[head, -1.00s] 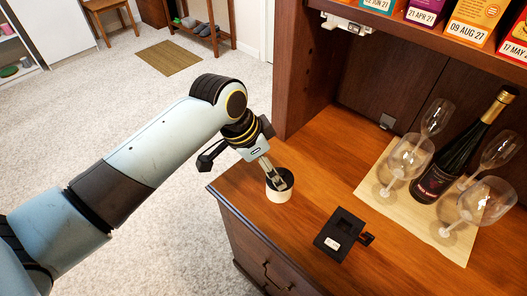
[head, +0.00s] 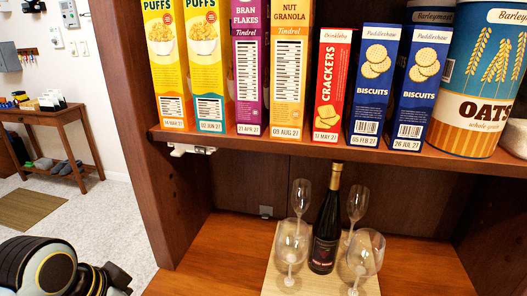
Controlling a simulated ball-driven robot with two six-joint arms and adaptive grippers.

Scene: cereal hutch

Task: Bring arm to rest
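My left arm shows at the bottom left corner of the head view, beside the hutch. Its gripper is below the picture's edge, so its fingers are hidden. My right gripper is not in view. The hutch shelf (head: 300,146) holds a row of cereal and biscuit boxes above the wooden counter (head: 222,245).
On the counter, a wine bottle (head: 326,225) stands among several glasses on a pale mat (head: 308,282). An oats canister (head: 480,80) stands at the shelf's right. A side table (head: 50,118) with shoes stands at the far left. The hutch's left side panel (head: 150,130) is upright.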

